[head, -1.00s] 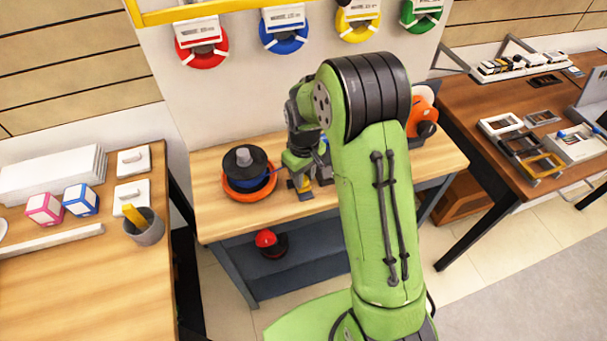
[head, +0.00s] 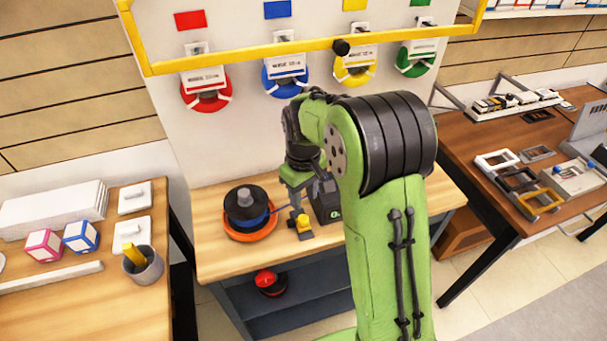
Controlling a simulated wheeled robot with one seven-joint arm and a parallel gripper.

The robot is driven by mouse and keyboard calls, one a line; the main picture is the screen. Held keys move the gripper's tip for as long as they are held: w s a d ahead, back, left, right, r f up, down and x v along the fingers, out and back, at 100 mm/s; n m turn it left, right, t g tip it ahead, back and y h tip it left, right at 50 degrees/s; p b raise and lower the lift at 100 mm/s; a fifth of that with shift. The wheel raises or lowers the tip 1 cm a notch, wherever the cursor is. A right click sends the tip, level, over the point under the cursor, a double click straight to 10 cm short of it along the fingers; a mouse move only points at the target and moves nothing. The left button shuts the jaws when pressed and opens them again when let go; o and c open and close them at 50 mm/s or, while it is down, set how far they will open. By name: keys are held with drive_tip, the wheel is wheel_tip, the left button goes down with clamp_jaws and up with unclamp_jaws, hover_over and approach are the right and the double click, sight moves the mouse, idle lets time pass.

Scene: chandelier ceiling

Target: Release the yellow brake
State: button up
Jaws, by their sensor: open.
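A small yellow part (head: 302,222), which looks like the yellow brake, sits on a dark grey base near the front edge of the middle workbench (head: 222,272). My gripper (head: 297,208) points down right at the yellow part, from behind and above it in the picture. It is open; its fingertips are small and partly hidden, and I cannot tell whether they touch the yellow part. A blue strand (head: 290,207) runs from the spool (head: 246,205) on an orange base (head: 250,236) towards the yellow part.
A black box (head: 326,205) stands close to the right of my gripper. A red object (head: 265,278) lies on the lower shelf. Side benches hold boxes, a cup (head: 145,265) and frames.

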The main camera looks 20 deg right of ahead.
wheel_tip(320, 180, up, 7)
drive_tip(key=p, duration=0.1)
drive_tip(key=shift+f, duration=0.1)
idle(0.3)
